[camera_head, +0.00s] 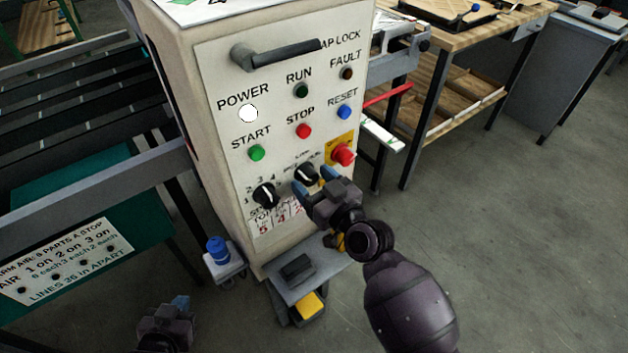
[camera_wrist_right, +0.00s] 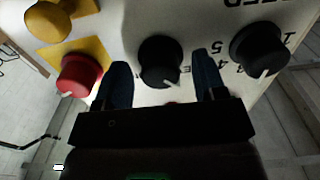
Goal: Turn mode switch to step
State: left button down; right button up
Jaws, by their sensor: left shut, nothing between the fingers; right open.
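The mode switch (camera_head: 306,174) is a black rotary knob with a white pointer, low on the control panel between another black knob and a red mushroom button. In the right wrist view the mode switch (camera_wrist_right: 160,62) sits between the blue fingertips of my right gripper (camera_wrist_right: 165,85), which is open around it. I cannot tell whether the fingers touch it. In the head view my right gripper (camera_head: 313,182) partly hides the knob's labels, so its set position cannot be read. My left gripper (camera_head: 180,303) is shut and empty at the bottom left, away from the panel.
The other black knob (camera_head: 265,195) is left of the switch. The red mushroom button (camera_head: 343,154) on its yellow plate is close to the right. A grey shelf (camera_head: 312,283) juts out below the panel.

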jog(key=c, duration=0.9)
